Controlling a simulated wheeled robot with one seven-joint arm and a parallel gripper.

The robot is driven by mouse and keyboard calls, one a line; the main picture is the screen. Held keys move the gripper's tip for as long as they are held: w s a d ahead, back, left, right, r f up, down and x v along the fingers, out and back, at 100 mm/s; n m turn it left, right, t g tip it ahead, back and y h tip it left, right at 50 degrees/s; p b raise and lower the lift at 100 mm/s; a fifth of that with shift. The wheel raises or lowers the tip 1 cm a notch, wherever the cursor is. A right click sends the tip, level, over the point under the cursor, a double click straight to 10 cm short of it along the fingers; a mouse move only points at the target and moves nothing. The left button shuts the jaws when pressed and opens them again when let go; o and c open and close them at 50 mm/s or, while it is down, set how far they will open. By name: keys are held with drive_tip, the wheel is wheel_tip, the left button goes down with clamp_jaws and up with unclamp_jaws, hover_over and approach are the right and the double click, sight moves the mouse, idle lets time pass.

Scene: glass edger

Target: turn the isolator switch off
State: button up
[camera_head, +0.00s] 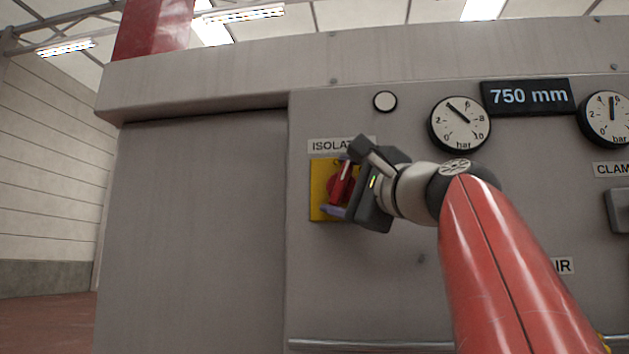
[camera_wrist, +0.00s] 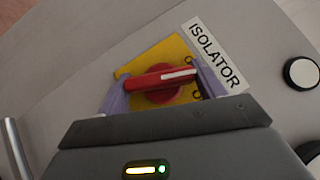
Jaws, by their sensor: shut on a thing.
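The isolator switch is a red rotary handle (camera_head: 339,187) with a white stripe, on a yellow plate (camera_head: 318,190) under the ISOLATOR label (camera_head: 325,146). In the head view the handle stands near upright, leaning a little right at the top. The wrist view shows the red handle (camera_wrist: 160,81) with its striped end toward the label (camera_wrist: 215,55). My gripper (camera_head: 345,181) is at the switch, its fingers at the two ends of the handle, shut on it. In the wrist view the purple-grey fingers of my gripper (camera_wrist: 163,88) flank the handle over the yellow plate (camera_wrist: 170,50).
A white round button (camera_head: 385,101) sits above right of the switch. Two gauges (camera_head: 459,124) (camera_head: 608,118) and a 750 mm display (camera_head: 528,97) are further right. A rail (camera_head: 370,345) runs along the bottom. The panel left of the switch (camera_head: 200,220) is bare.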

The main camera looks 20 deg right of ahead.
drive_tip(key=shift+r+n+g+y, duration=0.15)
drive_tip(key=shift+n+g+y, duration=0.15)
drive_tip(key=shift+n+g, duration=0.65)
drive_tip(key=shift+o, duration=0.4)
drive_tip(key=shift+r+n+g, duration=0.35)
drive_tip(key=shift+n+g, duration=0.1)
drive_tip(key=shift+n, duration=0.2)
drive_tip(key=shift+f, duration=0.3)
drive_tip(key=shift+c, duration=0.4)
drive_tip(key=o, duration=1)
drive_tip(key=shift+f, duration=0.15)
drive_tip(key=shift+c, duration=0.2)
drive_tip(key=shift+s, duration=0.1)
drive_tip(key=v, duration=0.7)
drive_tip(key=shift+s, duration=0.4)
